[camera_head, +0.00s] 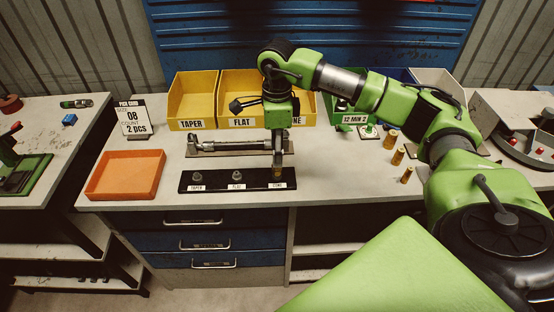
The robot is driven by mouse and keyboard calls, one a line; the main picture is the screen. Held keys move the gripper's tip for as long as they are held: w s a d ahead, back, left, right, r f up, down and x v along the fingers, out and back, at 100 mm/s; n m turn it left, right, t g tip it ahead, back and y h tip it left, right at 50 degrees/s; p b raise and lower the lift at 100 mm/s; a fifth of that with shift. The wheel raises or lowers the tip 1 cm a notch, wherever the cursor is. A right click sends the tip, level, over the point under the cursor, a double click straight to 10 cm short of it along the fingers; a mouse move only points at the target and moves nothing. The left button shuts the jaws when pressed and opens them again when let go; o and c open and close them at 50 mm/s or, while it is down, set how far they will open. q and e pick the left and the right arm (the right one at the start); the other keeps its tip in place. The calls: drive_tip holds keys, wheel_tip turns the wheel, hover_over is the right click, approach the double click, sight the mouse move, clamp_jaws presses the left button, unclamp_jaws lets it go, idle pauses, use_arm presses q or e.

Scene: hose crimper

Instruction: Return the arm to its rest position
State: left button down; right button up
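My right arm reaches in from the right over the workbench (340,187). Its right gripper (278,163) points straight down at the right end of a black holder (215,187). The holder has positions labelled TAPER, FLAT and CONE. Grey pieces stand at TAPER (197,176) and FLAT (237,176). A small brass-coloured piece (278,172) shows at the fingertips above the CONE label. I cannot tell whether the fingers are closed on it or only around it. My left gripper is not in view.
Yellow bins (192,100) stand behind, with a green bin (352,118) to their right. A metal tool (225,145) lies behind the holder. An orange tray (126,173) and a pick card (133,118) are at left. Several brass fittings (398,156) stand at right, near my forearm.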

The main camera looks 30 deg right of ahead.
wheel_tip(320, 180, up, 7)
drive_tip(key=shift+f, duration=0.15)
